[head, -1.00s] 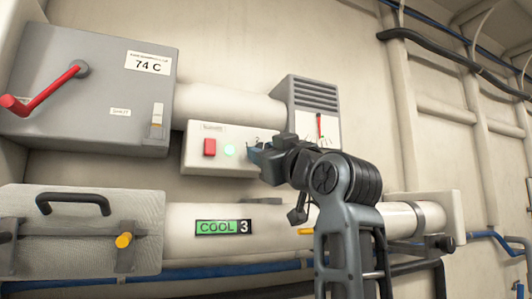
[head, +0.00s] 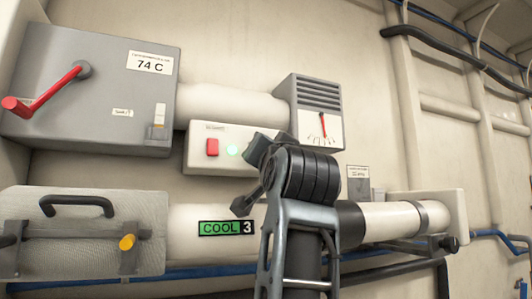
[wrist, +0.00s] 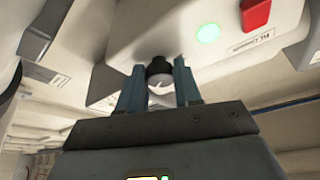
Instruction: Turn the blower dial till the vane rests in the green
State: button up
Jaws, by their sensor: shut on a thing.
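The blower dial (wrist: 159,66) is a small dark knob on the white control box (head: 195,160). My gripper (wrist: 160,72) is shut on it in the wrist view, one blue finger on each side. In the head view my own wrist hides the dial and the fingertips. The vane is a thin red needle (head: 323,124) on the white gauge face (head: 335,130) at the end of the upper duct. It stands nearly upright, leaning slightly left at its top. Small marks show below it, but I cannot make out a green zone.
A red switch (head: 212,147) and a lit green lamp (head: 232,149) sit on the control box. A grey box with a red lever (head: 45,93) is at upper left. Below runs a white duct with a COOL 3 display (head: 226,227). A latched hatch (head: 80,235) is at lower left.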

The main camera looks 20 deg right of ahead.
jog(key=shift+m, duration=0.6)
jog(key=o, duration=1)
jog(key=shift+o, duration=0.2)
jog(key=b+v, duration=0.2)
jog(key=v, duration=0.5)
jog(key=shift+s+a, duration=0.15)
jog(key=shift+s, duration=0.2)
jog(key=shift+f, duration=0.1)
